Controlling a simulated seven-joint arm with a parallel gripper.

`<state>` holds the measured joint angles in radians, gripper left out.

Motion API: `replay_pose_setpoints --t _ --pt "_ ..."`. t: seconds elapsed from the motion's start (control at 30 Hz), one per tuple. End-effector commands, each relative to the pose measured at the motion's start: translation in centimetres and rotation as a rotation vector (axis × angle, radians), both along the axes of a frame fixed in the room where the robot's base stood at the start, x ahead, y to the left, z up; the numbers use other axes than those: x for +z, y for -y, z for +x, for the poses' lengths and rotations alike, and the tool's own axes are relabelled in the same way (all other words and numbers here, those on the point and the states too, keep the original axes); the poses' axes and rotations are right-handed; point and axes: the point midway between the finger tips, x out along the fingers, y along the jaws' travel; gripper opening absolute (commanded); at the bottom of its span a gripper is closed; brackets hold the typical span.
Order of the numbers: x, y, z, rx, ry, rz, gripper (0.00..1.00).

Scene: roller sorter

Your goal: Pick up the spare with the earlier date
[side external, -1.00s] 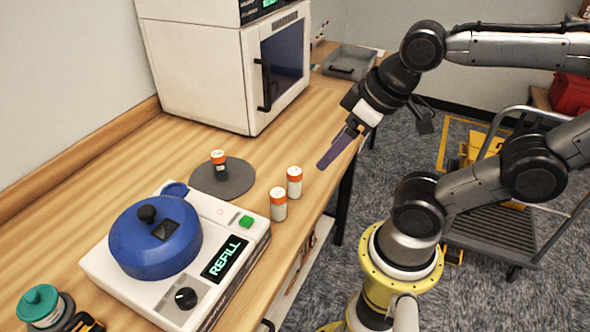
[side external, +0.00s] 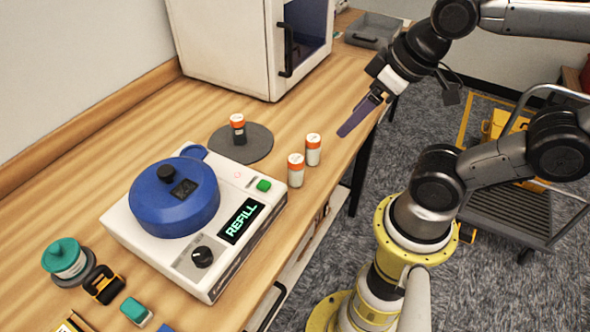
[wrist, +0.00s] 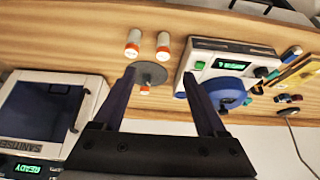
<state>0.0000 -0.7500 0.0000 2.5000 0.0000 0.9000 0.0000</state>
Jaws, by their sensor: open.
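No dates are legible on any vial. My gripper (side external: 344,132) is open and empty, above and right of the two vials. Its spread fingers also show in the wrist view (wrist: 158,74).
A white machine (side external: 150,230) with a blue lid (side external: 175,205) and a "REFILL" display stands left of the vials. A white cabinet (side external: 220,45) stands behind. A teal-capped jar (side external: 65,257) and small items are at lower left. A cart (side external: 500,215) stands right.

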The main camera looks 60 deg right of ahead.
Motion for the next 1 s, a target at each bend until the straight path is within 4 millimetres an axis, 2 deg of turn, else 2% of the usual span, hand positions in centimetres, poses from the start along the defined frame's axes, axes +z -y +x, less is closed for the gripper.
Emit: replay_pose_setpoints --t 0.37,0.4,0.7,0.87,1.0 --pt "0.0 0.0 0.0 0.0 0.0 0.0 0.74" --pt "0.0 0.0 0.0 0.0 0.0 0.0 0.8" --pt "0.0 0.0 0.0 -0.019 0.0 0.01 0.8" --pt "0.2 0.0 -0.2 -0.186 -0.009 0.099 0.8" --pt "1.4 0.0 0.7 -0.461 -0.033 0.237 0.8"
